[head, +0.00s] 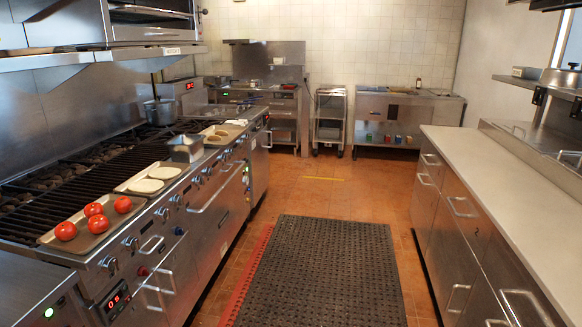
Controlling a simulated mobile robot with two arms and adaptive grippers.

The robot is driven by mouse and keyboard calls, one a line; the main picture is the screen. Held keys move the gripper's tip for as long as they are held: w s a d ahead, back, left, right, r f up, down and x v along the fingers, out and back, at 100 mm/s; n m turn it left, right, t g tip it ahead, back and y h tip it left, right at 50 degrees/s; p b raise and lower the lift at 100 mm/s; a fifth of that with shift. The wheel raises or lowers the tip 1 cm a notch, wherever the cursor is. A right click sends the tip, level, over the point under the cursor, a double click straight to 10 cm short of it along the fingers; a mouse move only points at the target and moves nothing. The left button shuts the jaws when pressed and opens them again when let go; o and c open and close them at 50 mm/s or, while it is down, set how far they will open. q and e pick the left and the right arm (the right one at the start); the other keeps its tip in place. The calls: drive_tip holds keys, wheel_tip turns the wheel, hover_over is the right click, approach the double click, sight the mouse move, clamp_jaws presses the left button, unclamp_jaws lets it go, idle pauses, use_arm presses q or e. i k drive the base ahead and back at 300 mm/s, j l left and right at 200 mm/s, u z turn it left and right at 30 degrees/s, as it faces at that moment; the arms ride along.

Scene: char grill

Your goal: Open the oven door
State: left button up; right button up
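The steel range on the left has an oven door (217,213) low in its front, facing the aisle. The door looks shut. A long bar handle (216,188) runs along the door's upper part. Smaller handles (152,245) show on the nearer front panels. A second oven-like unit (150,17) hangs above the range at the upper left, partly cut off by the frame. Neither of my grippers shows in the head view.
A tray (75,243) with several tomatoes (98,224), more trays and a metal container (186,148) sit along the range's front ledge. A black mat (315,270) covers the aisle floor. A steel counter with drawers (465,230) lines the right side.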

sight(211, 219)
drive_tip(key=i+z, duration=0.3)
drive_tip(key=i, duration=1.7)
